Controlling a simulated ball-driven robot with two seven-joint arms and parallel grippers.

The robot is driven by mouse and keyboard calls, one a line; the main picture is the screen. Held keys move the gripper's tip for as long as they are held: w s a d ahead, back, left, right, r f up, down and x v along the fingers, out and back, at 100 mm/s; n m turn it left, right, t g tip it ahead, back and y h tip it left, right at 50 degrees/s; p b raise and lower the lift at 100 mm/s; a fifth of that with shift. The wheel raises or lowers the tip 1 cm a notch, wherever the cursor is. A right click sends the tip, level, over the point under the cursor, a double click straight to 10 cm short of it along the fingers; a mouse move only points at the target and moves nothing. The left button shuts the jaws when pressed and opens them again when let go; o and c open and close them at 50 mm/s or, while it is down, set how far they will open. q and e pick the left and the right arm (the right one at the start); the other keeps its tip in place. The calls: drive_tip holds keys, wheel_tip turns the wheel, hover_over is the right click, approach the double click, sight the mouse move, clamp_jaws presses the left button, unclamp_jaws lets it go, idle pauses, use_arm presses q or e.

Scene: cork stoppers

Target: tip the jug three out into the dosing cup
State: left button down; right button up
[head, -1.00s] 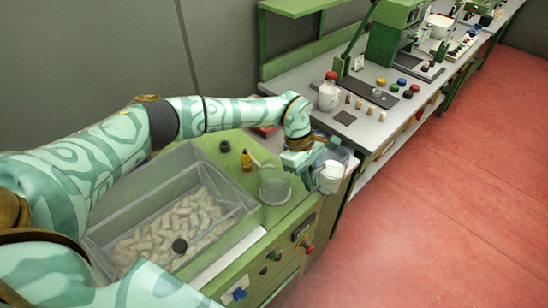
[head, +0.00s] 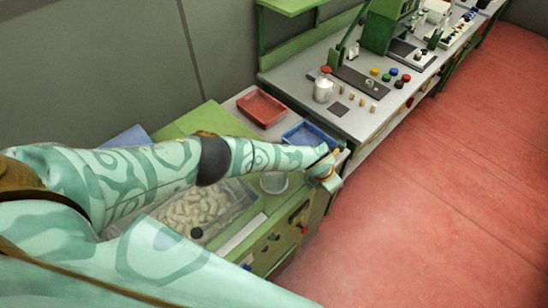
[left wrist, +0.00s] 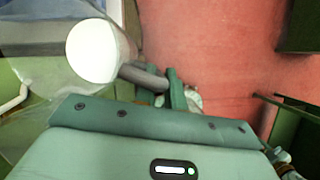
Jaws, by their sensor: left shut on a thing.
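My left gripper (left wrist: 172,88) is shut on the grey handle of the jug (left wrist: 92,50). In the left wrist view the jug's round, bright white top faces the camera; I cannot tell whether that is contents or the inner wall. In the head view my left gripper (head: 325,178) is beyond the green machine's right edge, and it hides the jug there. A clear cup, apparently the dosing cup (head: 273,183), stands on the green top to the left of the gripper, partly hidden by my arm. My right gripper is not in view.
A clear bin (head: 245,193) of pale corks lies under my left arm. A red tray (head: 262,107) and a blue tray (head: 306,134) stand behind the arm. A grey bench (head: 352,125) carries a white jug (head: 323,89) and several coloured stoppers. Red floor is open at the right.

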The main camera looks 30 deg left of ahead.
use_arm(q)
drive_tip(key=s+d+n+y+p, duration=0.2)
drive_tip(key=s+d+n+p, duration=0.1)
drive_tip(key=s+n+p, duration=0.3)
drive_tip(key=shift+d+n+t+y, duration=0.3)
drive_tip(key=shift+d, duration=0.1)
